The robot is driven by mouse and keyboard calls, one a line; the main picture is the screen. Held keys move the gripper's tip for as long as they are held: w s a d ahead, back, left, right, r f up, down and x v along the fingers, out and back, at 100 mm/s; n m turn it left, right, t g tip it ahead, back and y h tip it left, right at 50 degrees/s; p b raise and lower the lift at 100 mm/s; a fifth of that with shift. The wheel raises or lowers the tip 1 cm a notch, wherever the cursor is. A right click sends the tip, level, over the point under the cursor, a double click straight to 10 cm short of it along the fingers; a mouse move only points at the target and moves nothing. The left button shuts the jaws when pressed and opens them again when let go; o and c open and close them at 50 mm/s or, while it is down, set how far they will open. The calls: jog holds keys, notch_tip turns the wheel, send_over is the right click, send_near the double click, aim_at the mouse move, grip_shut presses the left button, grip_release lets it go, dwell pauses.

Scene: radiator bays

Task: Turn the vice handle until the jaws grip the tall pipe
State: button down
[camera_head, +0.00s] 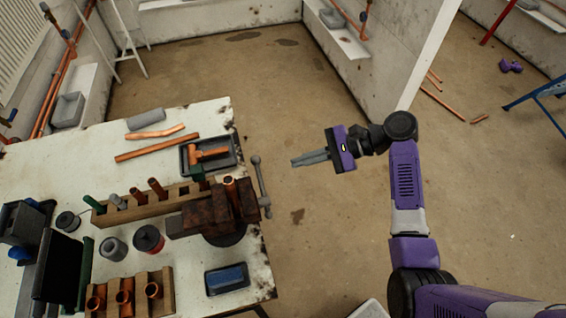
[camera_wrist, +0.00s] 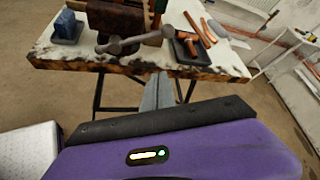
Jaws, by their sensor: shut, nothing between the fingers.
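The rusty brown vice (camera_head: 222,210) is mounted near the right edge of the white workbench. Its grey bar handle (camera_head: 262,185) with knobbed ends hangs off the side facing my gripper. A copper pipe (camera_head: 230,187) stands upright at the vice jaws; whether the jaws touch it I cannot tell. My gripper (camera_head: 293,161) is shut and empty, over open floor to the right of the handle and apart from it. In the wrist view the handle (camera_wrist: 125,44) lies ahead, beyond the fingers (camera_wrist: 158,93), with the vice (camera_wrist: 120,18) behind it.
On the workbench (camera_head: 215,114) stand a wooden rack (camera_head: 138,209) with pipes, a pipe block (camera_head: 128,297), a black tray (camera_head: 208,155) with a copper fitting, and a blue item in a small tray (camera_head: 227,278). The floor between bench and arm is clear.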

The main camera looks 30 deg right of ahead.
aim_at(261, 187)
jog(key=w+a+p, duration=0.2)
jog(key=w+a, duration=0.1)
jog(key=a, duration=0.5)
jog(key=shift+a+f+p, duration=0.15)
jog(key=shift+f+p, duration=0.15)
jog(key=shift+f, duration=0.05)
jog(key=shift+s+a+r+n+t+p, duration=0.2)
jog(key=shift+s+r+n+t+p, duration=0.2)
jog(key=shift+r+p, duration=0.3)
jog(key=shift+w+f, duration=0.1)
